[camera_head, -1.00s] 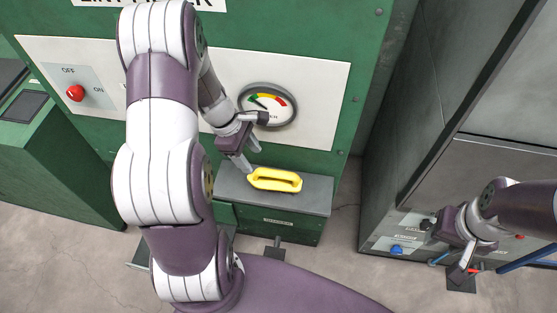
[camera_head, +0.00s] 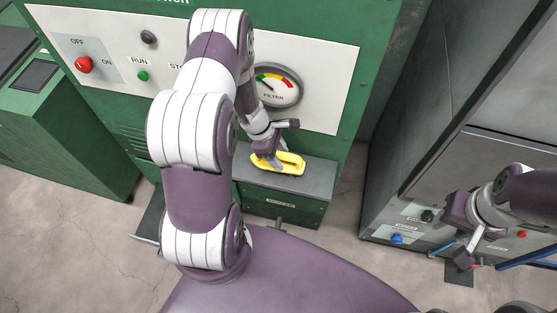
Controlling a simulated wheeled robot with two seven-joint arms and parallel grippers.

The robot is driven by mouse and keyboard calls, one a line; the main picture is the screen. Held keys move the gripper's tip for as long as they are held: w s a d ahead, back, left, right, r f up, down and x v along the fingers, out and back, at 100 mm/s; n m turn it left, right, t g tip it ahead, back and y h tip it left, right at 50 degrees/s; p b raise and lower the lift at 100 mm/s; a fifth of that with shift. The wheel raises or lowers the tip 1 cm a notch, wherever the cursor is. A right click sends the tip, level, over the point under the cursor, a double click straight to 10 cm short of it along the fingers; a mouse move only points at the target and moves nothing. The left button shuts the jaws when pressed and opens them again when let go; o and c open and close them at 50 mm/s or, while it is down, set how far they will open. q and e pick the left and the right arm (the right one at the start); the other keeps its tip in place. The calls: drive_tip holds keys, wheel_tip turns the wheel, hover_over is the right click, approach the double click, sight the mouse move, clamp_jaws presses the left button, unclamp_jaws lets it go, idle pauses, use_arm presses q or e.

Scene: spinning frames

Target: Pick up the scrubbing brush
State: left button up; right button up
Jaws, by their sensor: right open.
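The scrubbing brush (camera_head: 291,164) has a yellow loop-shaped handle. It lies on the grey top of a low green box (camera_head: 318,181) under the machine's dial. My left gripper (camera_head: 271,160) reaches down from behind my arm, with its fingers at the left part of the handle. Whether the fingers are closed on the handle is not clear, as they are small and partly overlap it. My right gripper (camera_head: 464,256) is open at the right, in front of the grey machine, far from the brush.
The green machine's panel (camera_head: 327,90) with a filter dial (camera_head: 277,86) rises right behind the box. A grey machine (camera_head: 480,165) with a blue knob (camera_head: 397,239) stands at the right. A blue bar (camera_head: 530,260) is near my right gripper. Bare floor lies between the machines.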

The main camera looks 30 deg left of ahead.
use_arm(q)
clamp_jaws()
wheel_tip(320, 180, up, 4)
drive_tip(key=shift+d+r, duration=0.15)
drive_tip(key=s+d+r+b, duration=0.1)
drive_tip(key=s+d+r, duration=0.4)
drive_tip(key=d, duration=0.5)
drive_tip(key=shift+s+r, duration=0.3)
drive_tip(key=shift+r, duration=0.55)
